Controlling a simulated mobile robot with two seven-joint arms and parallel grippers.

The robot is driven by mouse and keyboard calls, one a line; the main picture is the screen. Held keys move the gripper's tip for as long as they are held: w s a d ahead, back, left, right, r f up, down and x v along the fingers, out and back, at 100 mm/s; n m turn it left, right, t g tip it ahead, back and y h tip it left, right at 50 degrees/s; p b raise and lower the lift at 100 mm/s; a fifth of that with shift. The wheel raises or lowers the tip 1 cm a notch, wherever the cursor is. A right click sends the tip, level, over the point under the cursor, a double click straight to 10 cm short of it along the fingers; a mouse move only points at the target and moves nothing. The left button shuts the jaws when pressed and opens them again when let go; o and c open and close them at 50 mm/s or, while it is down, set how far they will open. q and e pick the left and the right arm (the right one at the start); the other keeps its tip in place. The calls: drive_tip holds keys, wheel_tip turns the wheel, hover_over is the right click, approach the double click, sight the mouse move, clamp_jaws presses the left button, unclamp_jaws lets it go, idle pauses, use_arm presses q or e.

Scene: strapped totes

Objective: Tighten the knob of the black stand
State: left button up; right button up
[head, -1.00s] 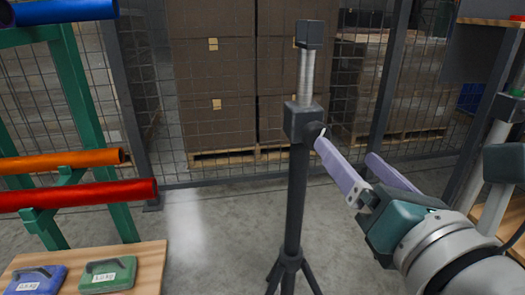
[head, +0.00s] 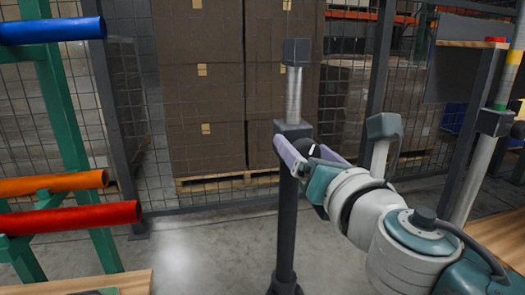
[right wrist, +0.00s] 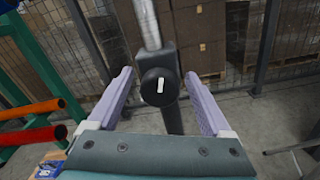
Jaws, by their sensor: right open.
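The black stand (head: 287,215) stands upright on the floor, with a dark collar, a silver inner post (head: 294,95) and a dark square top. Its round black knob (right wrist: 159,87) has a white mark and faces my right wrist camera. My right gripper (right wrist: 163,95) is open, with one lilac finger on each side of the knob and a gap on both sides. In the head view my right gripper (head: 296,155) is at the collar and largely hides the knob. I cannot tell whether the fingertips reach past the knob. My left gripper is not in view.
A rack at left holds blue (head: 52,30), orange (head: 53,183) and red (head: 70,218) tubes. A wooden table edge (head: 110,282) is at bottom left. A mesh fence with stacked brown boxes (head: 200,90) stands behind. Another post (head: 490,150) is at right.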

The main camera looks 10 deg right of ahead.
drive_tip(key=shift+c, duration=0.2)
clamp_jaws()
idle(0.5)
